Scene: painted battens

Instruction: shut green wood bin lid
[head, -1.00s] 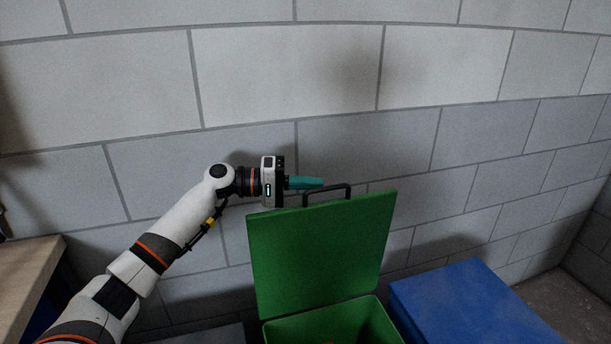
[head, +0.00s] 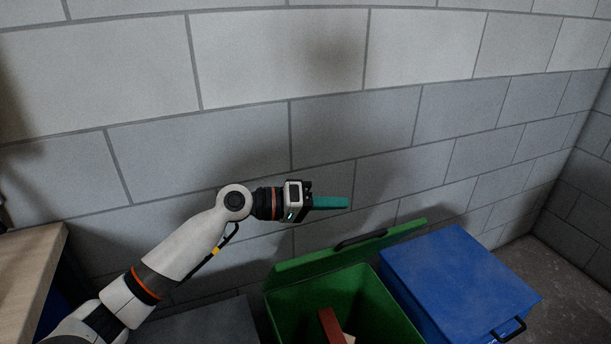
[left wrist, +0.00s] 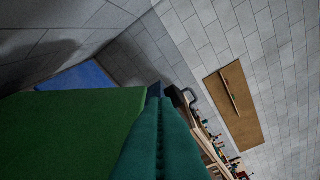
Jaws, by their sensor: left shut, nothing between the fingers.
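The green wood bin (head: 385,308) stands at the bottom centre of the head view. Its green lid (head: 345,252) is partly open, tilted over the back of the bin, with a dark handle (head: 360,240) on it. The lid also fills the lower left of the left wrist view (left wrist: 70,130). My left gripper (head: 346,203) is shut and empty, its teal fingers pointing right, above the lid in the head view. In the left wrist view the fingers (left wrist: 158,100) are together beside the lid; I cannot tell whether they touch it. My right gripper is not in view.
Wood pieces (head: 328,326) lie inside the green bin. A blue bin with a shut lid (head: 455,280) stands close on its right. A grey flat surface (head: 205,325) is on the left, and a wooden bench top (head: 25,275) is farther left. A block wall is behind.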

